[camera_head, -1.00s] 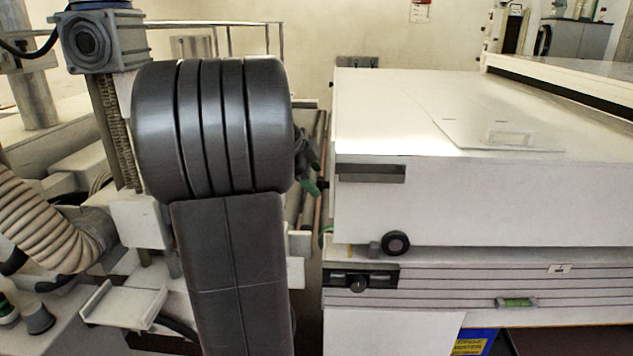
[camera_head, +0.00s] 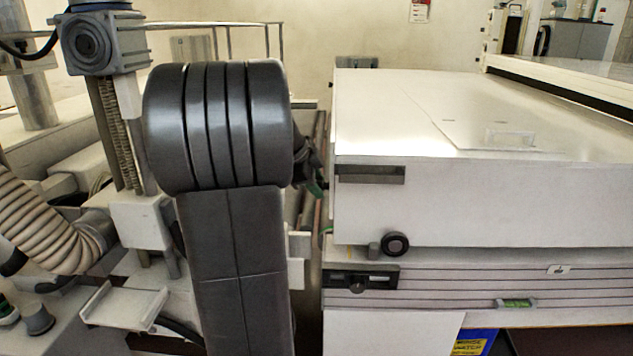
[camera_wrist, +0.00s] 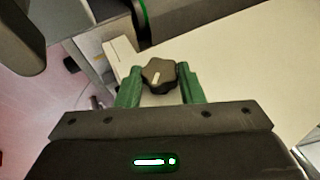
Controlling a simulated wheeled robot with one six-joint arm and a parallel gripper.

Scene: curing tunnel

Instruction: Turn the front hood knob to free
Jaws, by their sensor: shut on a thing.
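In the wrist view a dark, lobed knob (camera_wrist: 158,74) with a short pale mark sits between the green fingers of my gripper (camera_wrist: 160,88). The pale mark runs nearly up the picture, leaning slightly right. My gripper is shut on the knob, one finger on each side. In the head view only a bit of my gripper (camera_head: 317,187) shows, at the left end of the white hood (camera_head: 450,205). My arm hides most of it, and I cannot make out the gripped knob there.
A round black knob or roller (camera_head: 395,243) sits at the hood's lower edge. Below it are a dark latch plate (camera_head: 360,279) and a green level vial (camera_head: 517,303). A ribbed hose (camera_head: 40,225) and a vertical screw column (camera_head: 117,130) stand left of my arm.

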